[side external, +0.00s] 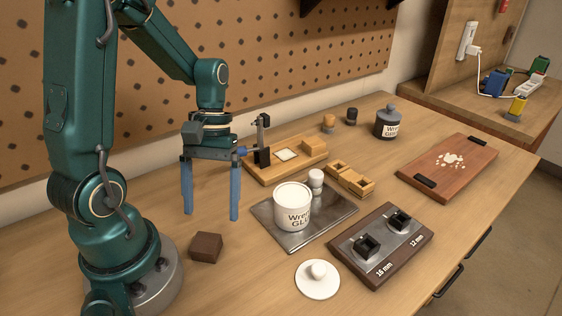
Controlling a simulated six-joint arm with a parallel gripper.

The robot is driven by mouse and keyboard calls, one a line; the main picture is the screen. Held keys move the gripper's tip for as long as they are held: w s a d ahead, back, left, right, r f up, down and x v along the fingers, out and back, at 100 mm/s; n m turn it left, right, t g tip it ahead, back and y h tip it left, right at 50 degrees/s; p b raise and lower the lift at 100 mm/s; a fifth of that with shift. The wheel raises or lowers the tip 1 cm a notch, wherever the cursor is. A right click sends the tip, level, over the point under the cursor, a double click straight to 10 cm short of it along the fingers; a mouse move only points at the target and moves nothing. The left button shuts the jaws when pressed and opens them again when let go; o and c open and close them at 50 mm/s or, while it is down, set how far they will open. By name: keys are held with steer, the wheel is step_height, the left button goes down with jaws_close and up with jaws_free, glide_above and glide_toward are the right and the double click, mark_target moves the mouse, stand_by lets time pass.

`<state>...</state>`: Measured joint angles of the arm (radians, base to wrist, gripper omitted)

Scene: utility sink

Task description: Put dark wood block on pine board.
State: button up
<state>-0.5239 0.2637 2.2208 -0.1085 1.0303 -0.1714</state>
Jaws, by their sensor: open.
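The dark wood block (206,247) is a small dark brown block resting on the bench, just right of my base. My gripper (211,214) has two long blue fingers that point down and stand wide apart, with nothing between them. In the picture the fingertips are just above the block; the exact height gap cannot be told. The pine board (262,174) is a pale wooden board lying near the pegboard wall, right of my gripper. It carries a white square patch and a raised wooden piece. A black upright fitting stands at its left end, beside my gripper.
A metal tray (340,216) holds a white labelled pot (293,207). A white lid (317,280) lies in front. A dark fixture (392,262) with two black sockets is to the right. Small wooden pieces (350,180), a grey jar (388,124) and a reddish board (465,178) lie further back.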

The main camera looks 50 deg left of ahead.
mark_target(210, 233)
steer(key=shift+x, duration=2.65)
steer(key=shift+a, duration=0.1)
jaws_close()
steer(key=shift+r, duration=0.2)
